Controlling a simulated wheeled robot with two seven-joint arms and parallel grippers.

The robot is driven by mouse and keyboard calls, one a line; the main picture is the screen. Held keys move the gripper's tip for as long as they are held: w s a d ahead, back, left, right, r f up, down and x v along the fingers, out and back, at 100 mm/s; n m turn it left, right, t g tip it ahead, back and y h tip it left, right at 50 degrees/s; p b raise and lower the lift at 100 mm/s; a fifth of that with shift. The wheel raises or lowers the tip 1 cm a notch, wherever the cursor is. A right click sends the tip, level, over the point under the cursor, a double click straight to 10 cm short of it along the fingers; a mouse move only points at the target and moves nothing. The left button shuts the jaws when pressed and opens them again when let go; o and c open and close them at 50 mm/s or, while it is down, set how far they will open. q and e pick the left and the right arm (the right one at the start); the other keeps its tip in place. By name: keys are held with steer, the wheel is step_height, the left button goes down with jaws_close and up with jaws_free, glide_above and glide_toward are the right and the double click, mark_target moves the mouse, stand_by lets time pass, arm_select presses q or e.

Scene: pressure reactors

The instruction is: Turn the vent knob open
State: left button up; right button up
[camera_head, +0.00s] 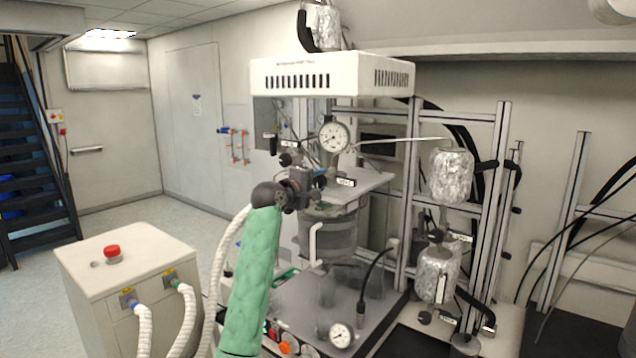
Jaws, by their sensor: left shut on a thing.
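The pressure reactor (328,238) stands in the middle of the view, with a round white-faced gauge (334,137) above it. My left arm, in a green sleeve, comes up from below. My left gripper (312,184) is at the valve fittings left of the reactor head, below the gauge. It is shut on a small dark knob there, which I take for the vent knob; the fingers hide most of it. Another black knob (286,160) sits just above the gripper. How far the held knob is turned cannot be told. My right gripper is not in view.
A white cabinet (130,290) with a red button (112,251) and hoses stands at the left. Foil-wrapped vessels (451,176) and metal frame posts are close on the right. A white hood (332,75) hangs above the reactor. Open floor lies at the back left.

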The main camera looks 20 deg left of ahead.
mark_target(316, 183)
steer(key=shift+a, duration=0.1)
arm_select(q)
steer(key=o, duration=1)
steer(key=shift+a, duration=0.15)
steer(key=shift+c, duration=0.2)
steer(key=shift+s+a+f+b, duration=0.15)
steer(key=shift+s+f+b, duration=0.05)
steer(key=shift+s+b, duration=0.4)
steer(key=shift+b+v, duration=0.6)
steer(key=shift+v, duration=0.6)
steer(key=b+v, duration=0.2)
steer(key=v, duration=0.2)
steer(key=shift+r, duration=0.2)
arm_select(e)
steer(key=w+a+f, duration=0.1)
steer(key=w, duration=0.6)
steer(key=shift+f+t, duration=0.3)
